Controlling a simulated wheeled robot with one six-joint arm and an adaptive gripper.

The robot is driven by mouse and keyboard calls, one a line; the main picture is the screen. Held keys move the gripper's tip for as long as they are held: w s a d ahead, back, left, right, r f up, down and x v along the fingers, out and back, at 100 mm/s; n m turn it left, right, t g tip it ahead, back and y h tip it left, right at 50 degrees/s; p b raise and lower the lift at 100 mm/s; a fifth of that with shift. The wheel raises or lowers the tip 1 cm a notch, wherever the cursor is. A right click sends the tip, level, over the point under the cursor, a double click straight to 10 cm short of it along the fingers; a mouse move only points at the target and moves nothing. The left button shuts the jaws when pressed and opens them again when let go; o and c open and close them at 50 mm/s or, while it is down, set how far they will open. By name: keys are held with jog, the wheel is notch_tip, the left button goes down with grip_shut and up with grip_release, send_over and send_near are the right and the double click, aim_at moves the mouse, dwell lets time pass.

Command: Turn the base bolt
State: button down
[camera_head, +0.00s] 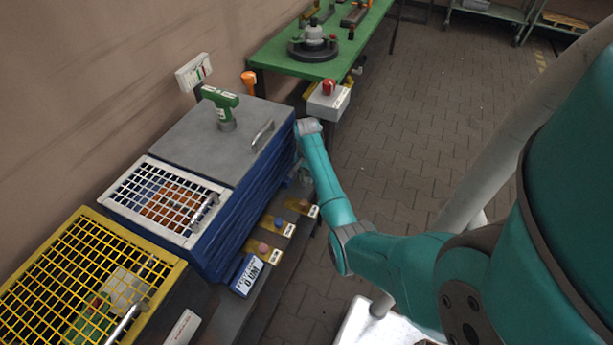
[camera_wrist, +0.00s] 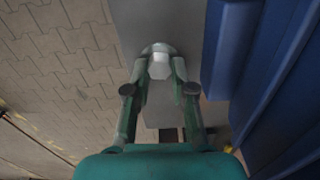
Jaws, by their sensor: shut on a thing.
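My gripper (camera_wrist: 159,52) is shut on a pale, rounded bolt head (camera_wrist: 159,71), with one finger on each side of it. I take this to be the base bolt. It stands out against a grey, flat surface (camera_wrist: 185,25) beside a blue wall. In the head view my gripper (camera_head: 304,176) is low beside the right side of the blue crate stack (camera_head: 268,158). It is small and partly hidden there, and I cannot make out the bolt in that view.
A green cordless tool (camera_head: 222,103) stands on the grey lid (camera_head: 185,135). Yellow and white grid lids lie nearer, at the left. Small labelled trays (camera_head: 284,228) line the shelf below. A green table (camera_head: 325,68) is behind. Paved floor (camera_head: 400,150) is open to the right.

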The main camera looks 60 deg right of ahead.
aim_at(307, 178)
jog(key=c, duration=1)
grip_release()
jog(key=shift+r, duration=0.1)
notch_tip(307, 178, up, 12)
jog(key=shift+f, duration=0.1)
jog(key=shift+s, duration=0.1)
